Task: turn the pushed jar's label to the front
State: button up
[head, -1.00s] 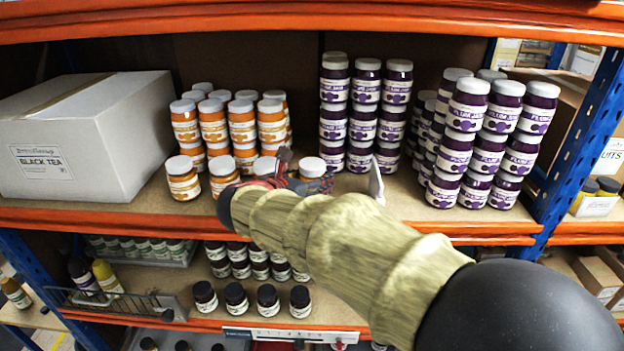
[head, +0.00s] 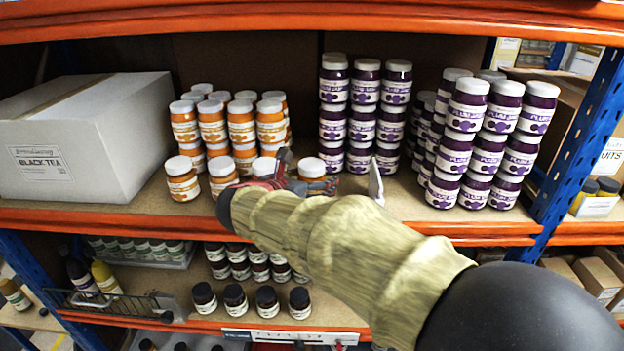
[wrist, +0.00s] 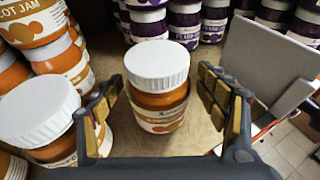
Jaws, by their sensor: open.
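The jar (wrist: 160,103) is orange jam with a white lid, upright on the shelf board, between my fingers in the wrist view. Its pale label shows low on the side facing the camera, with an orange motif and small print; the wording is unreadable. My gripper (wrist: 161,92) is open, one finger on each side of the jar; the left finger is very close, and contact is unclear. In the head view, the jar's lid (head: 312,167) shows beside the other apricot jars, with its lower part hidden by my arm.
Apricot jars (head: 225,130) crowd the left side. Plum jam stacks (head: 364,115) stand behind and to the right. A thin grey panel (wrist: 265,70) stands close right of my gripper. A white tea box (head: 90,140) is far left. The orange shelf edge (head: 110,217) runs in front.

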jog(key=shift+f, duration=0.15)
jog(key=v, duration=1.2)
